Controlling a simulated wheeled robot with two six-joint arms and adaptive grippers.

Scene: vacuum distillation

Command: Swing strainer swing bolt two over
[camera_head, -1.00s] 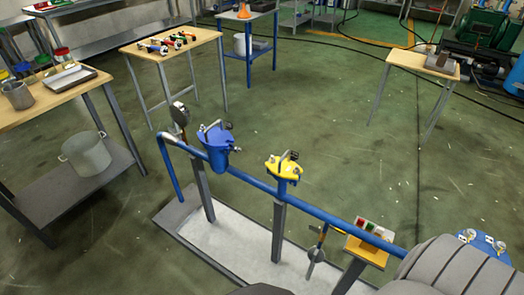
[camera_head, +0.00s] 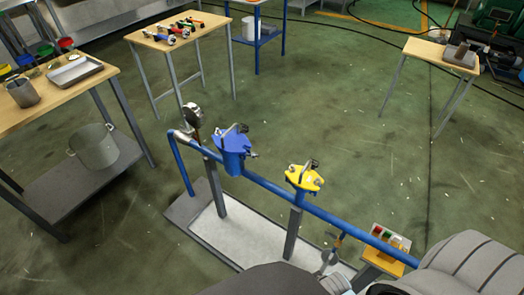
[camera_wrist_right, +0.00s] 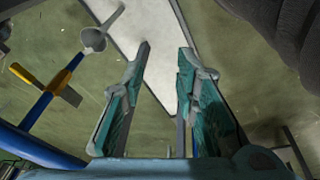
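A blue pot-shaped body (camera_head: 234,152) with a lid and metal fittings on top stands on the blue pipe, in the middle of the head view. It looks like the strainer. Its separate swing bolts are too small to tell apart, so I cannot say which is bolt two. A yellow-capped fitting (camera_head: 304,178) with similar metal fittings sits further right on the same pipe. My right gripper (camera_wrist_right: 165,52) is open and empty in the right wrist view, over the floor and pale base plate, apart from the strainer. My left gripper is not in view.
The blue pipe (camera_head: 268,186) runs on grey posts above a pale base plate (camera_head: 235,238). A gauge (camera_head: 192,115) stands at its left end. A valve with a yellow handle (camera_wrist_right: 44,88) is near the right gripper. A button box (camera_head: 391,240) stands at right. Open floor lies behind.

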